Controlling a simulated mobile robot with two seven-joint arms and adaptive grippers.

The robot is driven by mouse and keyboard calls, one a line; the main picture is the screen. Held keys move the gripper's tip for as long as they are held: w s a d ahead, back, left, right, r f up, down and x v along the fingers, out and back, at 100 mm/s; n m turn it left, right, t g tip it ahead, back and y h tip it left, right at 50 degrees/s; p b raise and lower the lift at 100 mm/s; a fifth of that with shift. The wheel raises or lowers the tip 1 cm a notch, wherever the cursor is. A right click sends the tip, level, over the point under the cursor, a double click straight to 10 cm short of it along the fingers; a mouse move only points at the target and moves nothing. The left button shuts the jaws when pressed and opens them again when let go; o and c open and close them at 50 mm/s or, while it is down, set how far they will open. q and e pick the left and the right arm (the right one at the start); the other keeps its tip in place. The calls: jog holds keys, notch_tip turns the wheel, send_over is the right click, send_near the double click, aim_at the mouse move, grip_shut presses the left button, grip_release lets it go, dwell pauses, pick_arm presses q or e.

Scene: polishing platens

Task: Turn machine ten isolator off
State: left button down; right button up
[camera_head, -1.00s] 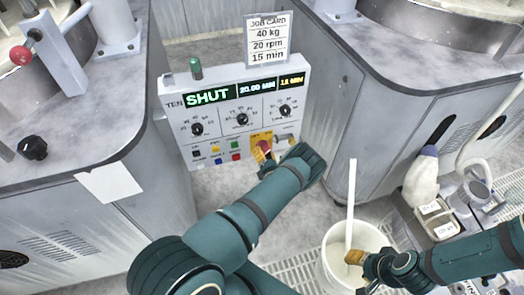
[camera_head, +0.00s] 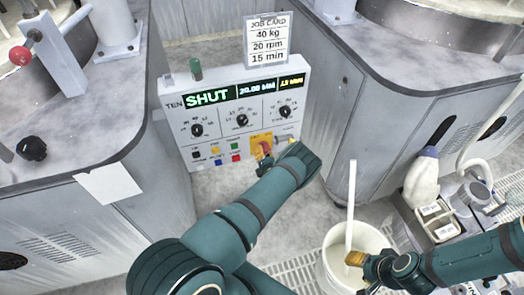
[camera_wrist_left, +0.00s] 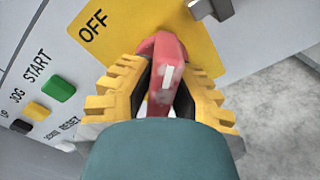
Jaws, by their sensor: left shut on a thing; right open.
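The machine ten control panel (camera_head: 236,112) stands between two grey cabinets, with "TEN" and "SHUT" on its face. Its isolator is a red handle (camera_wrist_left: 166,68) on a yellow plate (camera_wrist_left: 100,32); the wrist view shows "OFF" on the plate. My left gripper (camera_head: 266,152) reaches the panel's lower right. In the left wrist view its yellow fingers (camera_wrist_left: 160,90) are on both sides of the red handle, shut on it. The fingers and wrist hide part of the handle and plate. My right gripper (camera_head: 354,259) is open at the white bucket.
A white bucket (camera_head: 329,270) with an upright white stick (camera_head: 351,205) stands at lower right. A job card (camera_head: 267,40) stands above the panel. Green (camera_wrist_left: 58,88) and red (camera_wrist_left: 36,111) buttons lie close to the isolator. A black knob (camera_head: 32,148) is on the left cabinet.

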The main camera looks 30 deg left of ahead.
pick_arm(q)
jog(key=n+b, duration=0.1)
jog(key=n, duration=0.2)
jog(key=shift+w+n, duration=0.15)
jog(key=shift+n, duration=0.15)
jog(key=n, duration=0.4)
jog(key=shift+w+d+n+b, duration=0.1)
jog(key=shift+n+b, duration=0.2)
jog(key=n, duration=0.4)
jog(key=shift+w+d, duration=0.1)
jog(key=n, duration=0.2)
jog(key=n+p, duration=0.1)
jog(key=n, duration=0.2)
jog(key=shift+w+d+r+n, duration=0.1)
jog(key=shift+w+n, duration=0.05)
jog(key=shift+n, duration=0.15)
jog(key=c, duration=0.9)
grip_release()
